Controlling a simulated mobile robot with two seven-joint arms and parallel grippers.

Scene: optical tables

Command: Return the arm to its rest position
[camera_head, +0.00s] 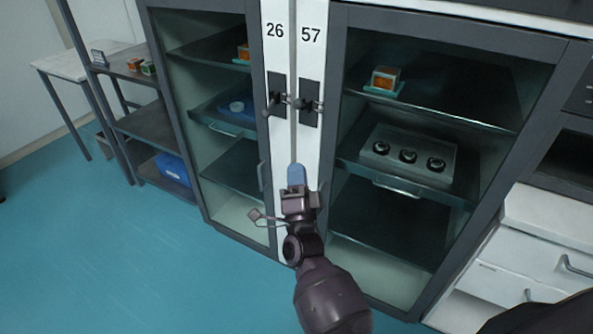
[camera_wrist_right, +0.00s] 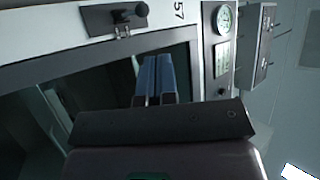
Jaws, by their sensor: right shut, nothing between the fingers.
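My right gripper (camera_head: 297,176) is in the middle of the head view, in front of the white post between two glass-fronted cabinets. Its blue fingers are together and nothing shows between them. In the right wrist view the blue fingers (camera_wrist_right: 154,80) lie side by side, in front of the cabinet with the 57 label. My right arm (camera_head: 330,295) reaches up from the bottom of the head view. My left gripper does not show.
The cabinet marked 57 (camera_head: 548,95) holds a tray with three dark round items. Cabinet 26 (camera_head: 185,110) stands to its left. Black door handles (camera_head: 309,105) stick out above my gripper. White drawers (camera_head: 530,260) are at right. Blue floor (camera_head: 130,260) is free at lower left.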

